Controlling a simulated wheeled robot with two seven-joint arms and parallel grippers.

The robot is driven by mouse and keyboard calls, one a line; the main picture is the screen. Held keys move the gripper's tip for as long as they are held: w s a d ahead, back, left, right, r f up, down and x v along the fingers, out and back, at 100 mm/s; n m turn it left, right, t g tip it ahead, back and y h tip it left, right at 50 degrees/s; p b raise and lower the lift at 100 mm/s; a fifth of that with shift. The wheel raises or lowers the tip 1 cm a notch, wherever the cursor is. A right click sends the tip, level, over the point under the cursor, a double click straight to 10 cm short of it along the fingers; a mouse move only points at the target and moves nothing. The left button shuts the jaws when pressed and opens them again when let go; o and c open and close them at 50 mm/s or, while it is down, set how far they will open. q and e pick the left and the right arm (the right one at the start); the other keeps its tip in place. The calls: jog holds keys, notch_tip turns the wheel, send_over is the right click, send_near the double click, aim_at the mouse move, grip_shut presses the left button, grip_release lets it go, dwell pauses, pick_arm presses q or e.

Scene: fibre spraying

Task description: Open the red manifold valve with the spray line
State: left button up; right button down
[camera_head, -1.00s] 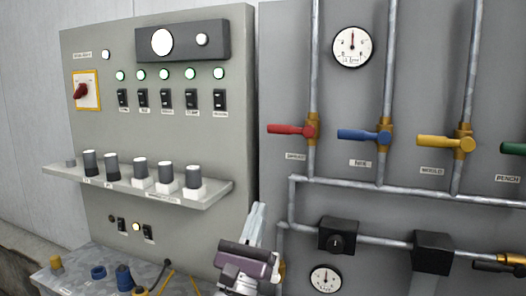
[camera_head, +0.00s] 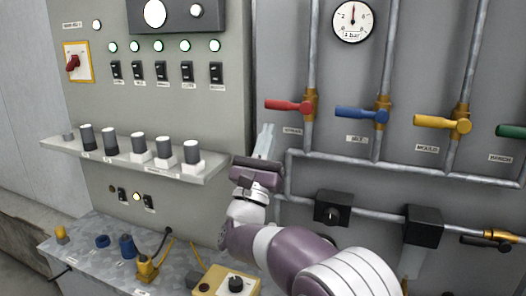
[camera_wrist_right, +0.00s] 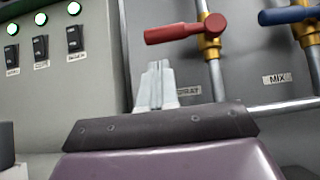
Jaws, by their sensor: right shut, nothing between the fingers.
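The red manifold valve handle (camera_head: 289,105) points left from its brass body on a vertical pipe, lying across the pipe. It also shows in the right wrist view (camera_wrist_right: 186,31), above and right of my fingers. My right gripper (camera_head: 265,140) is shut and empty, its fingers pointing up, below and left of the red handle and apart from it. In the right wrist view my right gripper (camera_wrist_right: 156,84) partly covers the label under the red valve. My left gripper is not in view.
Blue (camera_head: 362,115), yellow (camera_head: 442,122) and green (camera_head: 511,131) valve handles stand in a row to the right. A pressure gauge (camera_head: 353,21) is above. A grey control panel with a shelf of knobs (camera_head: 135,160) is at left. A horizontal pipe (camera_head: 400,170) runs below the valves.

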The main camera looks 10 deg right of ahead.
notch_tip(320, 180, up, 2)
jog(key=shift+s+r+p, duration=0.1)
jog(key=shift+r+p, duration=0.05)
jog(key=shift+p, duration=0.15)
